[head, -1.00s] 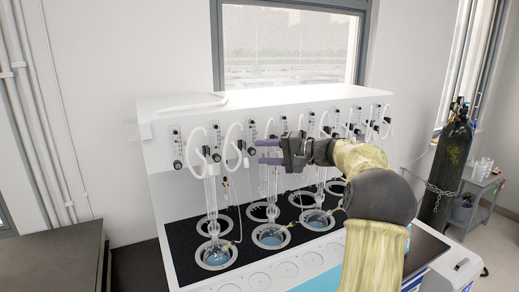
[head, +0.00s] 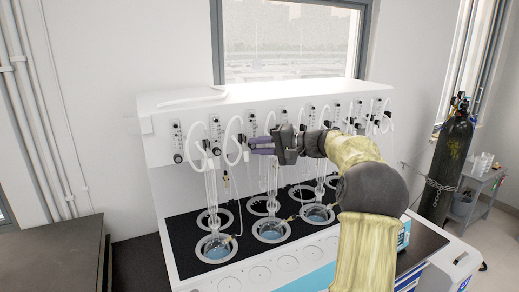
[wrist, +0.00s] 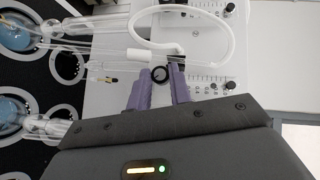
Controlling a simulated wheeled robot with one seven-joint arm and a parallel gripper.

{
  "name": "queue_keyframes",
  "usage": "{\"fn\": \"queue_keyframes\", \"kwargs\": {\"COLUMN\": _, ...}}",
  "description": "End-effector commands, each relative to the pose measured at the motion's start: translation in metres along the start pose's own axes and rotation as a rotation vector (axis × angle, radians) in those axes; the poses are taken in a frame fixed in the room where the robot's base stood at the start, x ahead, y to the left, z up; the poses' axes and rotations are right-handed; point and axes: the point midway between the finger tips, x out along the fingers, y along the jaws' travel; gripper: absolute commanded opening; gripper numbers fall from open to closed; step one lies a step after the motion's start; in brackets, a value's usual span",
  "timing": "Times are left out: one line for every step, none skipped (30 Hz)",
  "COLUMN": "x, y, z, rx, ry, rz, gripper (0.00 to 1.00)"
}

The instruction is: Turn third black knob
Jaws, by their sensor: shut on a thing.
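The white distiller (head: 220,107) has a row of flow meters with black knobs on its front panel. The leftmost black knob (head: 178,157) and another to its right (head: 216,151) stand clear of my gripper. My gripper (head: 251,146) reaches in from the right, its purple fingers at the panel around the third meter from the left. In the wrist view the fingertips (wrist: 158,82) are on either side of a round black knob (wrist: 160,73) and shut on it. In the head view the fingers largely hide this knob.
White hoses (head: 233,142) loop from the panel close beside the fingers. Glass columns and flasks with blue liquid (head: 216,247) stand below on the black deck. A black gas cylinder (head: 455,150) stands at the right. A dark bench (head: 55,250) is at the left.

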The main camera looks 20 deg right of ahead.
Motion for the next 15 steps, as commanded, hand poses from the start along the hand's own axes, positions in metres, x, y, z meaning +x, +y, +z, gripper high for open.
{"fn": "queue_keyframes", "kwargs": {"x": 0.0005, "y": 0.0028, "z": 0.0004, "rx": -0.022, "ry": 0.001, "rz": 0.018, "gripper": 0.00}}
{"fn": "queue_keyframes", "kwargs": {"x": 0.0006, "y": 0.0023, "z": 0.0003, "rx": -0.032, "ry": 0.002, "rz": 0.028, "gripper": 0.00}}
{"fn": "queue_keyframes", "kwargs": {"x": 0.0005, "y": 0.0017, "z": 0.0002, "rx": -0.046, "ry": 0.002, "rz": 0.042, "gripper": 0.00}}
{"fn": "queue_keyframes", "kwargs": {"x": 0.0005, "y": 0.0011, "z": 0.0001, "rx": -0.053, "ry": 0.002, "rz": 0.049, "gripper": 0.00}}
{"fn": "queue_keyframes", "kwargs": {"x": 0.0004, "y": 0.0009, "z": 0.0000, "rx": -0.058, "ry": 0.002, "rz": 0.056, "gripper": 0.00}}
{"fn": "queue_keyframes", "kwargs": {"x": 0.0002, "y": 0.0004, "z": -0.0001, "rx": -0.062, "ry": 0.001, "rz": 0.061, "gripper": 0.00}}
{"fn": "queue_keyframes", "kwargs": {"x": 0.0001, "y": 0.0000, "z": -0.0002, "rx": -0.063, "ry": 0.001, "rz": 0.063, "gripper": 0.00}}
{"fn": "queue_keyframes", "kwargs": {"x": 0.0000, "y": -0.0003, "z": -0.0003, "rx": -0.063, "ry": 0.001, "rz": 0.063, "gripper": 0.00}}
{"fn": "queue_keyframes", "kwargs": {"x": 0.0000, "y": -0.0005, "z": -0.0003, "rx": -0.062, "ry": 0.001, "rz": 0.063, "gripper": 0.00}}
{"fn": "queue_keyframes", "kwargs": {"x": 0.0000, "y": -0.0005, "z": -0.0003, "rx": -0.062, "ry": 0.001, "rz": 0.063, "gripper": 0.00}}
{"fn": "queue_keyframes", "kwargs": {"x": -0.0001, "y": -0.0004, "z": -0.0003, "rx": -0.061, "ry": 0.001, "rz": 0.063, "gripper": 0.00}}
{"fn": "queue_keyframes", "kwargs": {"x": -0.0001, "y": -0.0004, "z": -0.0003, "rx": -0.061, "ry": 0.001, "rz": 0.062, "gripper": 0.00}}
{"fn": "queue_keyframes", "kwargs": {"x": -0.0001, "y": -0.0004, "z": -0.0003, "rx": -0.061, "ry": 0.001, "rz": 0.062, "gripper": 0.00}}
{"fn": "queue_keyframes", "kwargs": {"x": -0.0001, "y": -0.0004, "z": -0.0003, "rx": -0.061, "ry": 0.001, "rz": 0.062, "gripper": 0.22}}
{"fn": "queue_keyframes", "kwargs": {"x": -0.0002, "y": -0.0004, "z": -0.0004, "rx": -0.061, "ry": 0.001, "rz": 0.062, "gripper": 0.30}}
